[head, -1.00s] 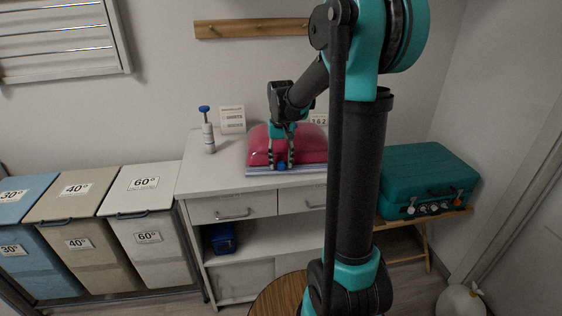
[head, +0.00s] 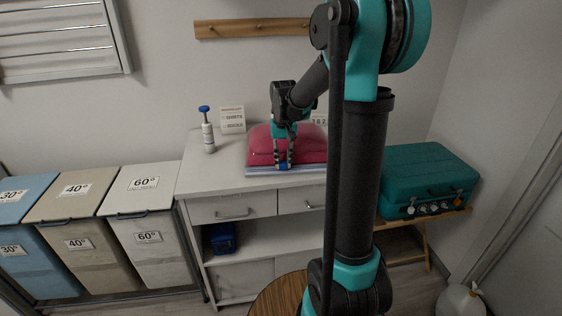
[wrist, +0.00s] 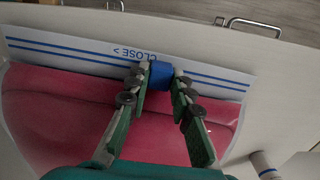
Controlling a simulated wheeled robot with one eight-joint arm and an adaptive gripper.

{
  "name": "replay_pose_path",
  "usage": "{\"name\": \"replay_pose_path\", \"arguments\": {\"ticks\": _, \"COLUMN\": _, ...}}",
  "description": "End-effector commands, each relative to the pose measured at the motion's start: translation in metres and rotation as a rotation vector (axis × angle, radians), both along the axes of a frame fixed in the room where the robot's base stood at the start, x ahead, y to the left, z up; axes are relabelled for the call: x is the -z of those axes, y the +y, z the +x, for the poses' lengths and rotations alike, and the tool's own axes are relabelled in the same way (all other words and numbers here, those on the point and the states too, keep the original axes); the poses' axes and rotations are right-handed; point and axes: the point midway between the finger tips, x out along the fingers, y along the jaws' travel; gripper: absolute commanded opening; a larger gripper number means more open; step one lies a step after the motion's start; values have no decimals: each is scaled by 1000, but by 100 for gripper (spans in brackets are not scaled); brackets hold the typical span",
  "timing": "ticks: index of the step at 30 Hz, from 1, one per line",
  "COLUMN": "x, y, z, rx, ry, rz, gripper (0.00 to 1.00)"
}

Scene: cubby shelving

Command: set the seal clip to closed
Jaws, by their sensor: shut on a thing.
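The seal clip is a small blue slider (wrist: 160,74) on the white, blue-striped strip (wrist: 75,50) of a bag holding folded red cloth (wrist: 60,110). "CLOSE >" is printed on the strip, upside down in the wrist view, beside the clip. My gripper (wrist: 158,76) is shut on the clip, one fingertip on each side. In the head view, my gripper (head: 283,165) reaches down at the bag's front edge, in front of the red cloth (head: 312,147). The clip sits near the middle of the strip.
The bag lies on a white cabinet top (head: 220,175) with drawers below. A blue-topped pump bottle (head: 208,132) and a small sign (head: 232,119) stand to the left. A teal case (head: 425,178) is at the right, laundry bins (head: 140,190) at the left.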

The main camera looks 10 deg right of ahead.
Motion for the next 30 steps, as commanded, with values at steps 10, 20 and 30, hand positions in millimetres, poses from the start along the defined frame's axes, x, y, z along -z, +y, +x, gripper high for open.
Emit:
{"name": "replay_pose_path", "arguments": {"ticks": 10, "x": 0, "y": -79, "z": -6, "rx": 9, "ry": 0, "rz": 0, "gripper": 0}}
{"name": "replay_pose_path", "arguments": {"ticks": 20, "x": 0, "y": -153, "z": -13, "rx": 6, "ry": 0, "rz": 0, "gripper": 0}}
{"name": "replay_pose_path", "arguments": {"ticks": 30, "x": 0, "y": -178, "z": -15, "rx": 2, "ry": 0, "rz": -1, "gripper": 0}}
